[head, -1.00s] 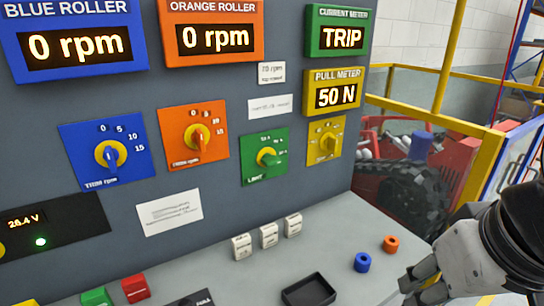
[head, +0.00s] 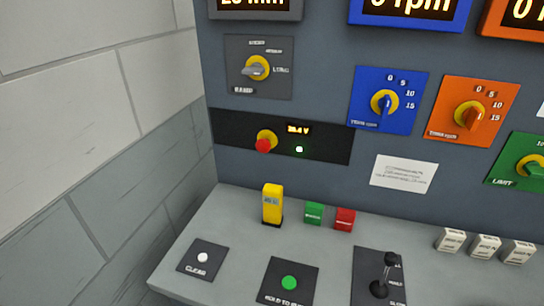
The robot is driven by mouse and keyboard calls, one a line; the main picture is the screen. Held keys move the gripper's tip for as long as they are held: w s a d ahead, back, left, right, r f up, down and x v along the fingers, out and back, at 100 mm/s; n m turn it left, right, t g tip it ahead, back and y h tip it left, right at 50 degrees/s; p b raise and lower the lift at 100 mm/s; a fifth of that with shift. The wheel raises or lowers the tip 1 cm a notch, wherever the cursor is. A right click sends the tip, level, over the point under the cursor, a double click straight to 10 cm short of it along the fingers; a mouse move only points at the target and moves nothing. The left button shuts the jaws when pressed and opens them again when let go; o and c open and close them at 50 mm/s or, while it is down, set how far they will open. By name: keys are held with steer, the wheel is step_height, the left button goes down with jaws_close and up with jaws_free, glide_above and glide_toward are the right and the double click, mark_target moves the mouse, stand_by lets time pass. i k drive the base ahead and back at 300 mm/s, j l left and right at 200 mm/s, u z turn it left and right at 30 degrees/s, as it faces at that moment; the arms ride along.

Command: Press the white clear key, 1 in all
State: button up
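The white clear key (head: 202,257) is a small round white button on a dark square plate lettered CLEAR (head: 203,270). The plate lies at the left end of the grey console shelf in the head view. Nothing covers the key. My gripper is out of the head view now, so its opening and its distance from the key do not show.
Right of the key are a green hold-to-run button (head: 289,283) and a black lever (head: 386,275). A yellow block (head: 272,204), a green block (head: 314,214) and a red block (head: 344,219) stand behind. A block wall (head: 90,120) bounds the left.

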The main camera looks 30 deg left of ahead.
mark_target(202, 257)
steer(key=u, duration=1.55)
steer(key=k+j+z, duration=0.2)
steer(key=j, duration=0.15)
steer(key=i, duration=0.05)
